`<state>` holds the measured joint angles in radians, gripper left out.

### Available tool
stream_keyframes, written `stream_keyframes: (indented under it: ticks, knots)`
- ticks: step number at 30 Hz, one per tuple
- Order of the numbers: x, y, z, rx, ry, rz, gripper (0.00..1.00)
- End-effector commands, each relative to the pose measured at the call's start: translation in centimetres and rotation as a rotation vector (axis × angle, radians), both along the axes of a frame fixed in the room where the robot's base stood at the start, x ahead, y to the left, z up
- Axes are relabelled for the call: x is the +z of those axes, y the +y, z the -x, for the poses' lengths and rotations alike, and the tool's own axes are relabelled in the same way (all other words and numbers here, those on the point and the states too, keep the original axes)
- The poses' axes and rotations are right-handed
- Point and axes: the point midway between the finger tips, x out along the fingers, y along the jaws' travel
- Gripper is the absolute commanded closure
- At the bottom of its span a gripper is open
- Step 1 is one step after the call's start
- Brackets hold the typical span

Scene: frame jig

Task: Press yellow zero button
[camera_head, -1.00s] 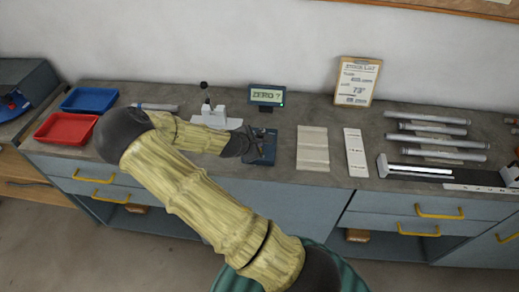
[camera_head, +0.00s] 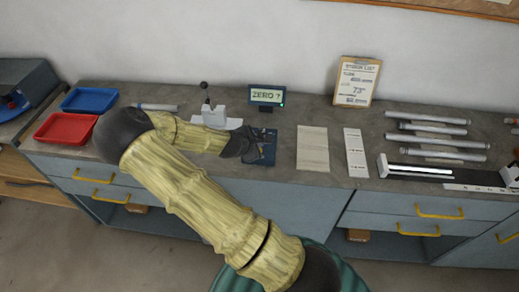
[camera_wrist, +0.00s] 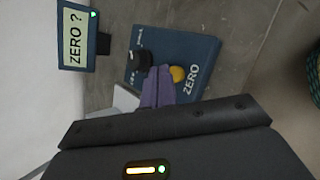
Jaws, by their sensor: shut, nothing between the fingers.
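The yellow button (camera_wrist: 178,74) sits on a blue panel (camera_wrist: 200,48) beside the printed word ZERO in the wrist view. A black knob (camera_wrist: 140,61) is on the same panel. My gripper (camera_wrist: 160,70) is shut and empty, its purple fingers over the panel right next to the button. I cannot tell whether the fingertips touch the panel. In the head view the blue panel (camera_head: 268,150) is partly covered by my gripper, and the button cannot be made out. A small display (camera_head: 267,95) behind the panel reads "ZERO ?"; it also shows in the wrist view (camera_wrist: 74,36).
A white device with a lever (camera_head: 213,115) stands left of the panel. Red (camera_head: 67,128) and blue (camera_head: 89,100) trays are at the left. Pale sheets (camera_head: 312,148), several tubes (camera_head: 428,130) and a clipboard (camera_head: 357,80) are at the right. The bench front is free.

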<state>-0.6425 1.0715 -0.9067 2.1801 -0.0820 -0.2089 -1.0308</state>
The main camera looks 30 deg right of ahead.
Motion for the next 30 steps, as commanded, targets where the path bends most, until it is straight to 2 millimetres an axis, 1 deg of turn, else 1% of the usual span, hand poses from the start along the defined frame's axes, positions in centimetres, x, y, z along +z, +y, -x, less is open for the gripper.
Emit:
stream_keyframes:
  ticks: [9, 30]
  knots:
    - [-0.8, 0.0, -0.1, 0.001, 0.001, 0.000, 1.00]
    - [-1.2, 0.0, -0.1, 0.000, 0.000, 0.000, 1.00]
